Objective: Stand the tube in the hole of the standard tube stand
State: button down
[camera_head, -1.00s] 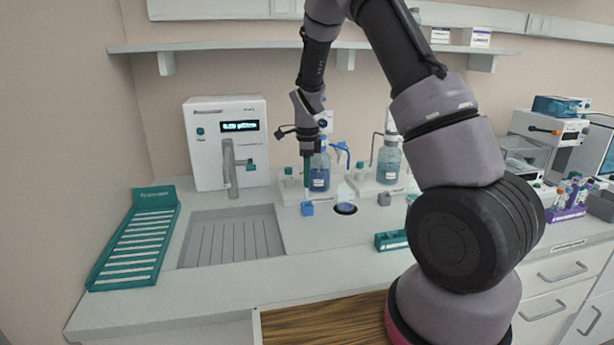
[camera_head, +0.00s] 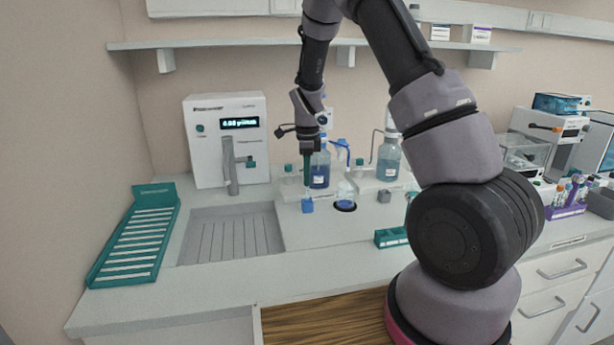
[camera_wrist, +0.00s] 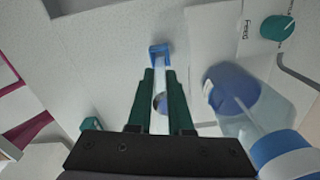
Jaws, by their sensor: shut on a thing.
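A small blue tube stand (camera_head: 307,205) sits on the white bench top directly below my gripper in the head view. It also shows in the wrist view (camera_wrist: 160,48), just beyond the fingertips. My gripper (camera_head: 307,184) points down, with dark green fingers. In the wrist view my gripper (camera_wrist: 160,78) is shut on a clear, pale tube (camera_wrist: 160,118) between the fingers. The tube's lower end is close to the blue stand. I cannot tell whether it touches the stand or has entered its hole.
A clear bottle with a blue cap (camera_wrist: 245,100) stands close right of the fingers. A sink (camera_head: 232,233) and green rack (camera_head: 137,243) lie left.

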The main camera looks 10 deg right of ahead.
jog(key=shift+f, duration=0.35)
jog(key=shift+f, duration=0.35)
jog(key=shift+f, duration=0.15)
dwell(0.4)
jog(key=shift+f, duration=0.35)
jog(key=shift+f, duration=0.65)
dwell(0.5)
jog(key=c, duration=0.8)
grip_release()
jog(key=shift+o, duration=0.2)
jog(key=shift+r, duration=0.1)
